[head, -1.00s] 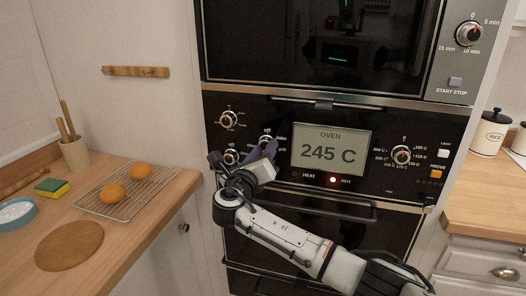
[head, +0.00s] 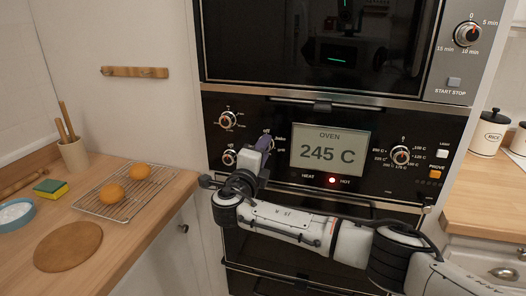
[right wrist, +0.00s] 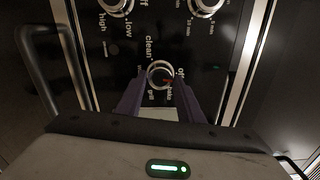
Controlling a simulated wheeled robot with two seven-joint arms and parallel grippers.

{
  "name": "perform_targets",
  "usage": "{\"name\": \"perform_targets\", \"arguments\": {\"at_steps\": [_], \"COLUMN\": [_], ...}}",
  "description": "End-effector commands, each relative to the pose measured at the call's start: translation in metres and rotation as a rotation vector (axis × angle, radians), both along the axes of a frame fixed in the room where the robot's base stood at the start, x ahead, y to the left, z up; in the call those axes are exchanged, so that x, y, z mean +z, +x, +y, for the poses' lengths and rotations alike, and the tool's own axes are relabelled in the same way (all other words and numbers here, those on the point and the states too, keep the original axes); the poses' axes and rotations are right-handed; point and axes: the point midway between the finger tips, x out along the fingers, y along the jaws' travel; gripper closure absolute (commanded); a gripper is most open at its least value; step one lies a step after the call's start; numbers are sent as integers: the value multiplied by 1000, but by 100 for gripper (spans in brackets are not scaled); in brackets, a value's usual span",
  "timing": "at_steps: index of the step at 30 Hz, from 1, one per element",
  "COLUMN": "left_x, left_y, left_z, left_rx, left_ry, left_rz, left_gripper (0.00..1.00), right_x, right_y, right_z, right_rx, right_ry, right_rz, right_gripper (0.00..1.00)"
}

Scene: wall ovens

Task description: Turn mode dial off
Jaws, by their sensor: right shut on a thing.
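The mode dial (right wrist: 159,72) is a round silver-rimmed knob on the black oven panel. In the right wrist view the words clean, off, bake and grill stand around it. In the head view my right gripper (head: 266,143) covers most of the dial, left of the display. My left gripper is not in view.
Two other knobs (head: 228,120) (head: 229,157) sit close left of the gripper. A dark handle bar (head: 345,207) runs below the panel, behind my arm.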

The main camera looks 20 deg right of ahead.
Motion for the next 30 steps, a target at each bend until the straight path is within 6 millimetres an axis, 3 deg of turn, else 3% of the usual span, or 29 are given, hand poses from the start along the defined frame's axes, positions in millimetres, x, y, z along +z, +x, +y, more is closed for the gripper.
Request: {"name": "perform_targets", "arguments": {"at_steps": [9,26,27,30], "left_x": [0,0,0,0], "left_y": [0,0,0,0], "left_z": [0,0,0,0], "left_rx": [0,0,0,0], "left_ry": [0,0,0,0], "left_rz": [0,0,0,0], "left_gripper": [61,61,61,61], "right_x": [-1,-2,-2,-1], "right_y": [-1,-1,-1,-1], "right_z": [-1,-1,-1,-1], "right_rx": [-2,-2,-2,-2], "right_ry": [-108,-129,-129,-129], "right_rz": [74,93,93,91], "right_gripper": [88,88,61,48]}}
